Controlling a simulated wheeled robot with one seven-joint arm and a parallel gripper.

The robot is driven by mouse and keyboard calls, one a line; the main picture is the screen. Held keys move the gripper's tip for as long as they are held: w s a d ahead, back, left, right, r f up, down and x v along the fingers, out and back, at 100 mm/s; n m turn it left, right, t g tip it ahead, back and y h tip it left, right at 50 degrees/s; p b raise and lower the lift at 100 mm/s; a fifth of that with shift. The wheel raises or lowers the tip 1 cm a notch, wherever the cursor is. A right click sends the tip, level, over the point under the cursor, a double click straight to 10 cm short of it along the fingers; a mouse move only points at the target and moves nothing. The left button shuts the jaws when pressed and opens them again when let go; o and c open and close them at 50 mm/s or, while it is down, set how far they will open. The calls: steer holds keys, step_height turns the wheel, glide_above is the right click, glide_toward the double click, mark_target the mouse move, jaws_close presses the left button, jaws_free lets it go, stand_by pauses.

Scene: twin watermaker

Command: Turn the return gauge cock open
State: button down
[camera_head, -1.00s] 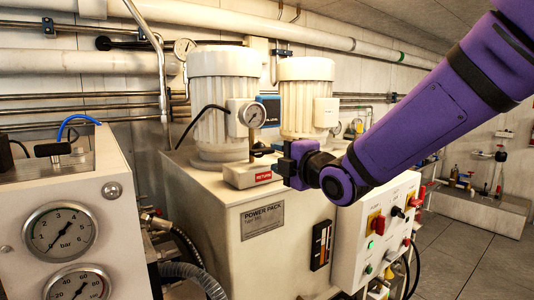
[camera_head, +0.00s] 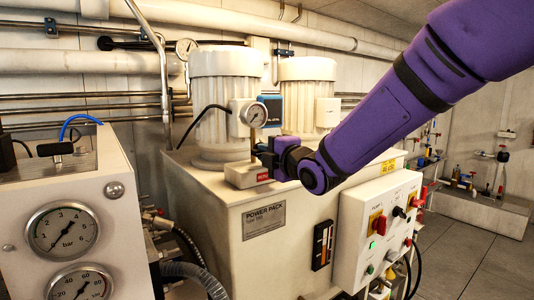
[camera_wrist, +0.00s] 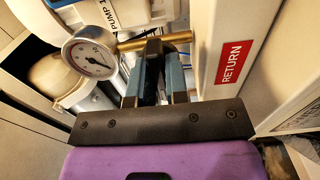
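The return gauge (camera_head: 253,115) has a white dial and stands on a brass stem above a block with a red RETURN label (camera_head: 263,176). The gauge (camera_wrist: 90,58), brass stem (camera_wrist: 170,41) and RETURN label (camera_wrist: 232,64) also show in the wrist view. My gripper (camera_head: 262,151) is at the stem, just above the block, reaching in from the right. In the wrist view my gripper's blue-grey fingers (camera_wrist: 153,62) reach the stem, with dark material between them. The cock's handle is mostly hidden there. I cannot tell whether the fingers press on it.
Two white pump motors (camera_head: 222,100) stand behind on the power pack cabinet (camera_head: 240,215). A switch box (camera_head: 375,228) is on its right front. A panel with two gauges (camera_head: 62,230) stands at the left.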

steer(key=shift+m, duration=0.4)
steer(key=m, duration=0.8)
steer(key=shift+m, duration=0.3)
steer(key=m, duration=0.8)
steer(key=shift+f, duration=0.1)
steer(key=shift+m, duration=0.4)
steer(key=c, duration=1.1)
jaws_free()
